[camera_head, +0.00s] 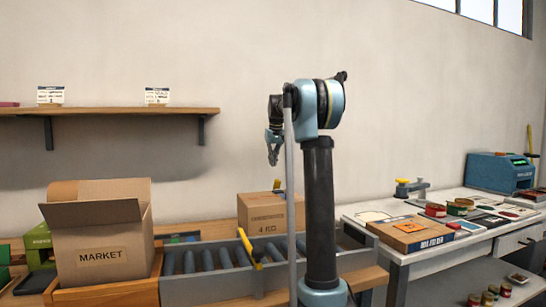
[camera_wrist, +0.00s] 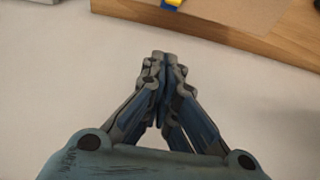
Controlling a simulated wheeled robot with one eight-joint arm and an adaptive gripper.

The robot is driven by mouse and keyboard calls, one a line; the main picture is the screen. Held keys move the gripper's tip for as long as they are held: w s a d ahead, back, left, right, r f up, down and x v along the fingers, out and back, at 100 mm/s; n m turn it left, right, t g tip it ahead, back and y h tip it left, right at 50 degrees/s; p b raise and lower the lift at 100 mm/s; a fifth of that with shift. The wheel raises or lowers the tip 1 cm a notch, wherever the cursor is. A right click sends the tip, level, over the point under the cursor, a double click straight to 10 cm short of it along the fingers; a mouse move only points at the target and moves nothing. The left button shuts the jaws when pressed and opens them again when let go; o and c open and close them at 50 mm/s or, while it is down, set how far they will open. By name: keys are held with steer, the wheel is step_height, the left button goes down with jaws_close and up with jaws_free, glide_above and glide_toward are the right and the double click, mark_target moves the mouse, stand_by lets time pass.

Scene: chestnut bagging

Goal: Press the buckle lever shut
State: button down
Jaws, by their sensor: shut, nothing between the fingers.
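My gripper (camera_head: 273,155) hangs fingers down in front of the wall, above the 4 KG carton. In the wrist view its fingertips (camera_wrist: 162,60) meet, with nothing between them. A yellow-ended lever (camera_head: 247,245) stands tilted at the conveyor's front rail, below and left of my gripper and well apart from it. A small yellow part (camera_head: 277,184) shows at the top of the 4 KG carton (camera_head: 262,214), below my gripper. I cannot tell which one is the buckle lever. The wrist view cuts off a yellow-and-blue piece (camera_wrist: 172,4) at its top edge, beyond the fingertips.
An open MARKET box (camera_head: 101,255) stands left of the roller conveyor (camera_head: 212,286). A white worktable (camera_head: 398,256) at right holds a flat box (camera_head: 412,233), a yellow-topped blue device (camera_head: 410,189) and a blue machine (camera_head: 500,173). A wall shelf (camera_head: 110,111) is at left.

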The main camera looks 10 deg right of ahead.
mark_target(276, 184)
steer(key=shift+s+d+f, duration=0.1)
steer(key=shift+s+f, duration=0.35)
steer(key=shift+f, duration=0.4)
steer(key=shift+s+d+f, duration=0.1)
steer(key=shift+s+f, duration=0.4)
steer(key=shift+f, duration=0.35)
steer(key=shift+s+d+f, duration=0.1)
steer(key=shift+s+f, duration=0.35)
steer(key=shift+f, duration=0.4)
steer(key=shift+s+d, duration=0.1)
steer(key=shift+d, duration=0.1)
steer(key=shift+s+a+r+t, duration=0.1)
steer(key=shift+s+a+t, duration=0.1)
steer(key=shift+t, duration=0.2)
